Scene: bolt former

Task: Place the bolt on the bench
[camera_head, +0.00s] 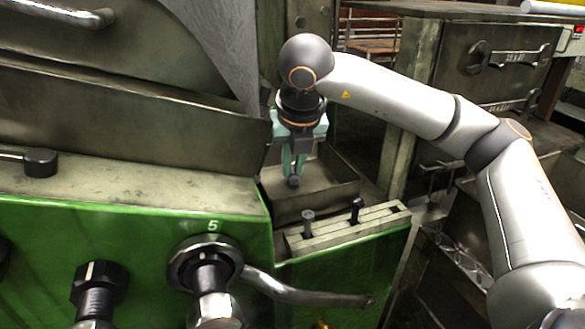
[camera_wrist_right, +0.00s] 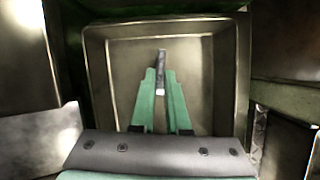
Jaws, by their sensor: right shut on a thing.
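My right gripper (camera_head: 290,172) reaches down from above with its green fingers over a grey metal tray (camera_head: 325,196) set into the machine. In the wrist view the fingers of the right gripper (camera_wrist_right: 160,80) close together on a thin grey bolt (camera_wrist_right: 162,60), which sticks out past the fingertips. In the head view the dark end of the held bolt (camera_head: 294,182) shows at the fingertips. I cannot tell whether the bolt touches the tray floor. My left gripper is not in view. I cannot tell which surface is the bench.
Two dark bolts stand upright in a slotted pale rail (camera_head: 345,228) in front of the tray. A green machine front (camera_head: 130,250) with knobs and a lever (camera_head: 310,296) is at the left. The tray walls (camera_wrist_right: 98,75) rise around the gripper. A metal cabinet (camera_head: 500,65) stands behind right.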

